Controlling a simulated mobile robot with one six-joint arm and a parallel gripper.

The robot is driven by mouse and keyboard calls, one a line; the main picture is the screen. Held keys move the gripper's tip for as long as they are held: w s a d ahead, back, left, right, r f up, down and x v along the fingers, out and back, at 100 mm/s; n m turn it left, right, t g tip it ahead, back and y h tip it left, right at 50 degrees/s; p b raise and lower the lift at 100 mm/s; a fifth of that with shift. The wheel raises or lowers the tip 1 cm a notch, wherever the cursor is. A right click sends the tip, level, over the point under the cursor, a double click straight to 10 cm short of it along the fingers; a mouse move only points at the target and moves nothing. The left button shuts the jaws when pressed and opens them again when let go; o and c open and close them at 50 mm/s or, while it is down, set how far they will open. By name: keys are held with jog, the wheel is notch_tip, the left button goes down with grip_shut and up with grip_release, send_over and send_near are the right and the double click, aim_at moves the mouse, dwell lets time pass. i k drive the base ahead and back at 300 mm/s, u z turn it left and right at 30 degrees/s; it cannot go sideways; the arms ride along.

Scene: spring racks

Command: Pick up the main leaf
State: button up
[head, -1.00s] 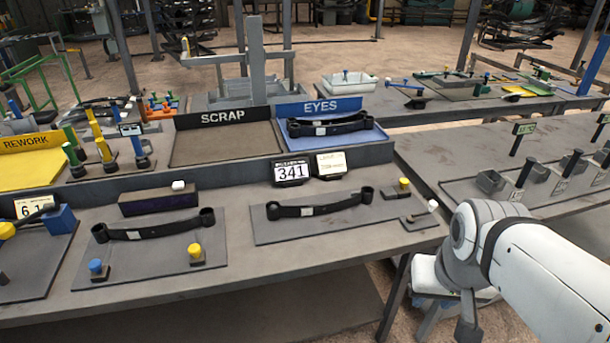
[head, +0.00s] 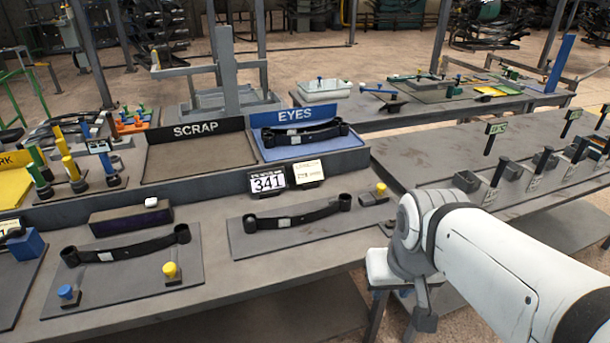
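Two dark leaves with an eye at each end lie on grey plates on the near bench. One is the middle leaf (head: 297,215), the other the left leaf (head: 126,247); each has a pale label. A similar dark eyed leaf (head: 305,134) lies in the blue EYES tray (head: 357,140). I cannot tell which of them is the main leaf. My white arm comes in from the right, with its joint beside the right end of the middle plate. My gripper is not visible, and no leaf is seen held.
A SCRAP tray (head: 198,158) stands behind the leaves, with a 341 sign (head: 268,181) in front of the EYES tray. A dark block (head: 130,217) and yellow-topped pegs (head: 170,270) stand near the plates. A right-hand bench (head: 430,155) holds upright posts.

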aim_at(344, 203)
jog(key=i, duration=0.85)
